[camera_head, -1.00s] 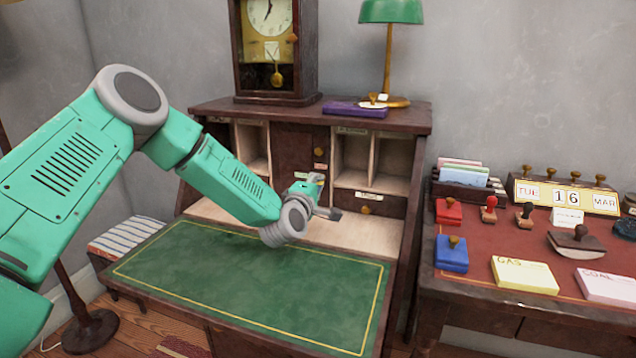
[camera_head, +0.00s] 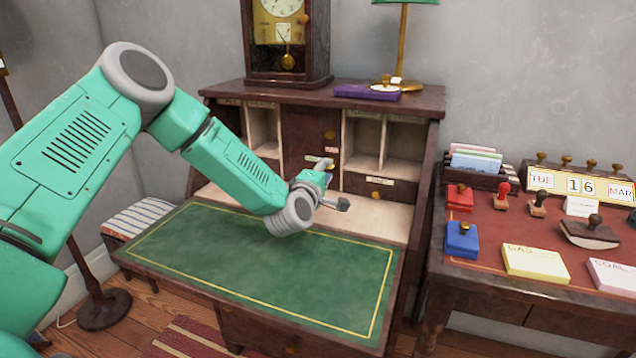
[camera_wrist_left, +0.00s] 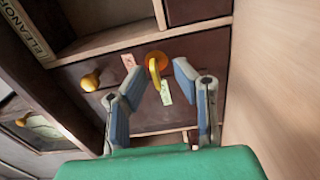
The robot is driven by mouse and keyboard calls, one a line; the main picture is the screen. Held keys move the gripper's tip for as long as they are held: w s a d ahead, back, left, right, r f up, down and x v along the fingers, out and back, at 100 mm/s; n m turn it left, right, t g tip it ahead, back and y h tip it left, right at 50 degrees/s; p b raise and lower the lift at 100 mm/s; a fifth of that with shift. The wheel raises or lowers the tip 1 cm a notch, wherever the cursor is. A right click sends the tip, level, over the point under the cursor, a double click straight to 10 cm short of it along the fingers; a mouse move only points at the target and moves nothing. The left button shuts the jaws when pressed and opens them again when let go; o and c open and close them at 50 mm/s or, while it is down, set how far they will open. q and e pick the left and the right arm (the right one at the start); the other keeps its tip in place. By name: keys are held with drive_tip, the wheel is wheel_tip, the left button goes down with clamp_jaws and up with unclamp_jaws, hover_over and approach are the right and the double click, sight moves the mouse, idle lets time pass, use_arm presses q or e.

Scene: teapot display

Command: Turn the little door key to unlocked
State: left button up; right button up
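In the left wrist view a yellow key (camera_wrist_left: 155,70) stands out from an orange round plate on a dark wooden front, with a pale green tag hanging beside it. A pink label (camera_wrist_left: 127,62) is close by. My left gripper (camera_wrist_left: 157,80) is open, its two fingers on either side of the key with gaps showing; I cannot tell how near in depth they are. In the head view the left gripper (camera_head: 338,185) is in front of the desk's small dark door (camera_head: 304,138) and partly hides the key area. My right gripper is not in view.
The writing desk has open pigeonholes (camera_head: 362,140) and a small drawer with a knob (camera_head: 376,194). Its green writing surface (camera_head: 255,265) is clear below my arm. A side table (camera_head: 489,255) at the right holds stamps and cards. In the wrist view a round knob (camera_wrist_left: 91,80) is left of the key.

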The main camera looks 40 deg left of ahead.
use_arm(q)
drive_tip(key=v, duration=1)
drive_tip(key=shift+f, duration=0.1)
